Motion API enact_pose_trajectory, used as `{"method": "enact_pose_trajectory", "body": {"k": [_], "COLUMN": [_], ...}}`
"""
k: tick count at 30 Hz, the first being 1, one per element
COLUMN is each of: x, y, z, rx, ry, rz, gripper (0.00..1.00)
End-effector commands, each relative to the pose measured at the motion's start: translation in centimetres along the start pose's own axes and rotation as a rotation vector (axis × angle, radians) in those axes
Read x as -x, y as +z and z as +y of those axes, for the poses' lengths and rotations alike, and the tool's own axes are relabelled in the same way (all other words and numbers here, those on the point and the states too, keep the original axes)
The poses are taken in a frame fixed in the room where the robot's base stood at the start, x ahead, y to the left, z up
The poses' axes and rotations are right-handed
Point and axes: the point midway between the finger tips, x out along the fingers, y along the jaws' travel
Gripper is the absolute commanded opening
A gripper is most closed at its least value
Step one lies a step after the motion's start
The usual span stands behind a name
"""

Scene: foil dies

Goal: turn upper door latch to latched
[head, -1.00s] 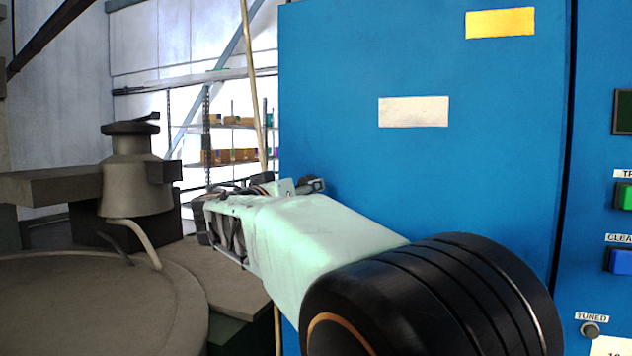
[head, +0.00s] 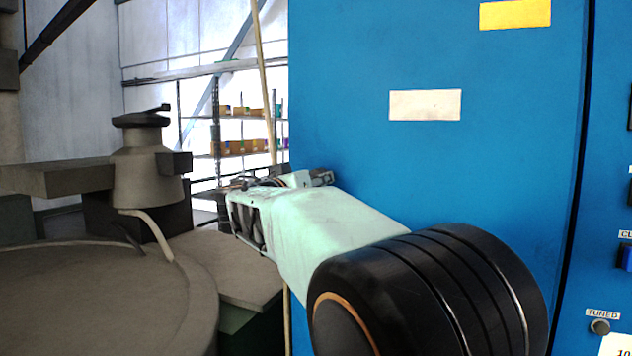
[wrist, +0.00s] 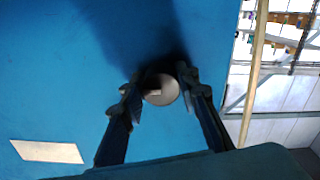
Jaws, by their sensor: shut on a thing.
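The upper door latch (wrist: 163,90) shows in the wrist view as a round grey knob with a small bar on the blue door (wrist: 110,50). My gripper (wrist: 160,82) has one finger on each side of the latch and is shut on it. Dark shadow hides the exact contact of the fingertips. In the head view my arm reaches across the front of the blue door (head: 420,180), and the latch is hidden behind my gripper (head: 318,178).
A blank white label (head: 424,105) and a yellow label (head: 515,14) are on the door. A control panel with a blue button (head: 626,257) is at the right. A grey machine (head: 145,185) with a round table stands at the left. Shelves (head: 235,148) stand behind.

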Motion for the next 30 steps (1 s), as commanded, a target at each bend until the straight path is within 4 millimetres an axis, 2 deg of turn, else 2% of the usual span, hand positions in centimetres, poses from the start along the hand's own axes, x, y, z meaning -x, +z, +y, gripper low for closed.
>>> {"method": "enact_pose_trajectory", "body": {"k": [11,30], "x": [0.02,0.01], "y": [0.26,0.01], "z": [0.00,0.26], "rx": [0.110,0.686], "ry": [0.000,0.000], "rz": [0.000,0.000], "gripper": [0.05,0.05]}}
